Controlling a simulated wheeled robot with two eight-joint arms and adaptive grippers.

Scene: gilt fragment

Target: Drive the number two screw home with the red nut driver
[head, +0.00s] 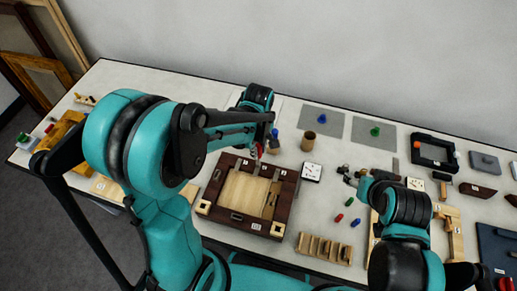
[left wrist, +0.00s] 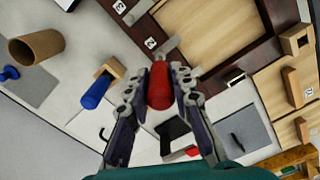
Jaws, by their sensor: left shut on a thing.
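The red nut driver (left wrist: 159,88) is between the fingers of my left gripper (left wrist: 157,85), which is shut on its handle in the left wrist view. In the head view my left gripper (head: 265,143) is over the back edge of the dark wooden frame (head: 212,190). The driver's tip points toward that frame, near the label 2 (left wrist: 150,42). The screw itself is hidden or too small to make out, so I cannot tell whether the tip touches it. My right gripper (head: 352,176) is over the table right of the frame; its fingers are too small to judge.
A blue-handled driver (left wrist: 96,92) rests by a small wooden block, with a brown cup (left wrist: 37,47) beyond it. A white dial (head: 312,171) lies right of the frame. Small coloured pieces (head: 339,217) and a slotted wooden rack (head: 325,248) are nearer the front.

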